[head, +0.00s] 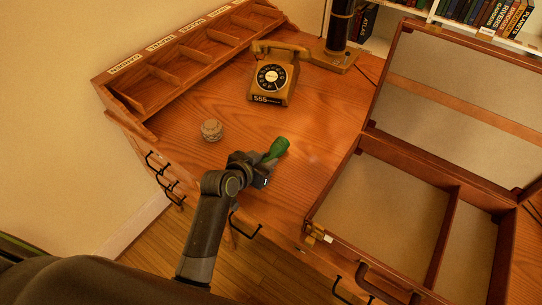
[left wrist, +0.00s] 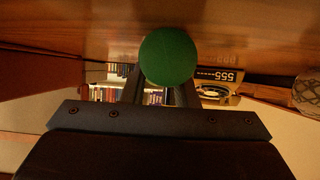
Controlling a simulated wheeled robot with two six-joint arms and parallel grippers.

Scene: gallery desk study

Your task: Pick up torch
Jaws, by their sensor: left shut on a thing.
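The torch (head: 277,148) is green, with a wider end pointing up and right in the head view. My left gripper (head: 265,162) is shut on its narrower part, near the front edge of the desk. In the left wrist view the torch's round green end (left wrist: 167,57) shows between the two dark fingers (left wrist: 160,88). The gripper hides part of the torch. I cannot tell whether the torch touches the desk top. My right gripper is in neither view.
A small round patterned object (head: 212,130) stands left of the gripper. A rotary telephone (head: 274,76) sits further back. A wooden compartment rack (head: 185,57) lines the back left. An open two-compartment case (head: 448,215) takes up the right. The desk (head: 322,107) between telephone and case is clear.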

